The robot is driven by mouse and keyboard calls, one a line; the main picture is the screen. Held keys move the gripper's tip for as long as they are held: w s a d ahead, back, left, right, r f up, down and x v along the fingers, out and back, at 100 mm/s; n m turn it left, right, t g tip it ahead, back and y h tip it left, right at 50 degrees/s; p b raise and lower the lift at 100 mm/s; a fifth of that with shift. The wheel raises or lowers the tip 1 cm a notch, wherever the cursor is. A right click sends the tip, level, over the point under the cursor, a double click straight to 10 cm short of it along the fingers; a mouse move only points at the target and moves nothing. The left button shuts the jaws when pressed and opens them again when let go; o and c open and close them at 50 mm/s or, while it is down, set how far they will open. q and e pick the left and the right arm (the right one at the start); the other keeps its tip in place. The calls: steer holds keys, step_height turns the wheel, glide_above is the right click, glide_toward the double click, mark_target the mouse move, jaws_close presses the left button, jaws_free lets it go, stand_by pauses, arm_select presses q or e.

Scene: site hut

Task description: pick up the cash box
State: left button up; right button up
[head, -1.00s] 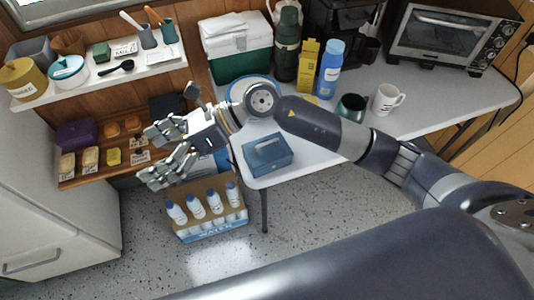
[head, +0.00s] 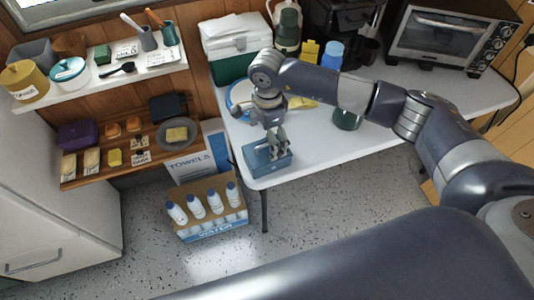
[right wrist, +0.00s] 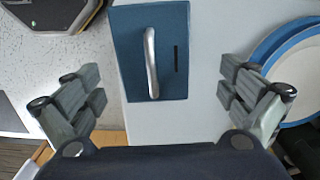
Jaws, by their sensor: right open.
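The cash box (head: 270,169) is blue with a metal bar handle on its lid. It sits at the front left corner of the white table. In the right wrist view the cash box (right wrist: 131,60) shows its lid, the silver handle and a dark slot beside it. My right gripper (head: 272,146) is over the box and points down. It also shows in the right wrist view (right wrist: 162,88), open, with its fingers wide apart on either side of the box and nothing between them. The fingers partly hide the lid in the head view. My left gripper is not in view.
The white table (head: 325,155) has free room right of the box. A blue-rimmed plate (head: 236,92), a green cooler (head: 232,68) and a dark green mug (head: 347,113) stand behind. A carton of water bottles (head: 212,232) is on the floor to the left.

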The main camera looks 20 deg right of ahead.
mark_target(267, 150)
steer(key=f, duration=0.1)
steer(key=f+p, duration=0.1)
steer(key=s+f, duration=0.1)
steer(key=f, duration=0.1)
steer(key=shift+a+f+p, duration=0.1)
steer(key=shift+a+p, duration=0.2)
steer(key=shift+p, duration=0.1)
steer(key=shift+f, duration=0.65)
steer(key=shift+w+r, duration=0.1)
steer(key=c, duration=1.6)
